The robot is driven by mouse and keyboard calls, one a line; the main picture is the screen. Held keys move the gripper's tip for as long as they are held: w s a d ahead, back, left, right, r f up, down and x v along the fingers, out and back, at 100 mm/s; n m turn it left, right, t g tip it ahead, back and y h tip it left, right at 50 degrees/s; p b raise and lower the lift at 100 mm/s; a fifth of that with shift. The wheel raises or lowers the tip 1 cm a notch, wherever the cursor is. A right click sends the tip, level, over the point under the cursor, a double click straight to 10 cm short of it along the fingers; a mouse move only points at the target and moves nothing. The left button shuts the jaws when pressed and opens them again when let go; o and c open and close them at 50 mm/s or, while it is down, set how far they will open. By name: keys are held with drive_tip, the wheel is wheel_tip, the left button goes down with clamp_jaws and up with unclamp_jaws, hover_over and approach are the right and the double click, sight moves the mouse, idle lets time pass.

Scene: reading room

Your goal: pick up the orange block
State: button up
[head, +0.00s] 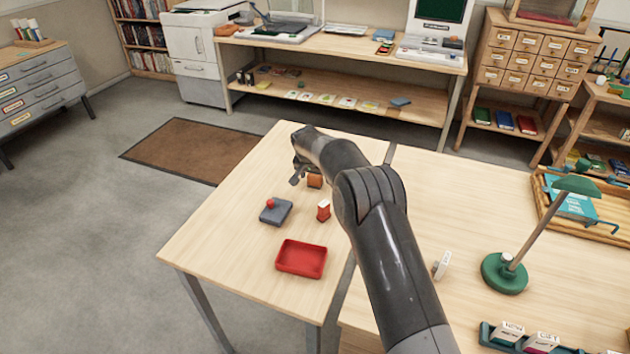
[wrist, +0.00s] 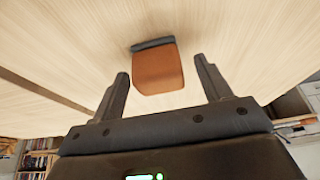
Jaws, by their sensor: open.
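The orange block (head: 315,181) stands on the light wooden table, partly hidden by my arm in the head view. In the wrist view the orange block (wrist: 158,70) lies ahead of and between my two fingers, with a dark grey strip along its far edge. My gripper (wrist: 165,80) is open, with a finger to each side of the block and a visible gap on both sides. In the head view my gripper (head: 297,178) is low beside the block, mostly hidden behind my wrist.
A grey block with a red knob (head: 275,211), a small red and white box (head: 323,210) and a red tray (head: 301,259) are on the same table. A green lamp (head: 504,272) and a white upright piece (head: 442,264) stand to the right. The table's left side is clear.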

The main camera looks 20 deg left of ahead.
drive_tip(key=shift+c, duration=0.2)
drive_tip(key=c, duration=1)
drive_tip(key=shift+c, duration=0.2)
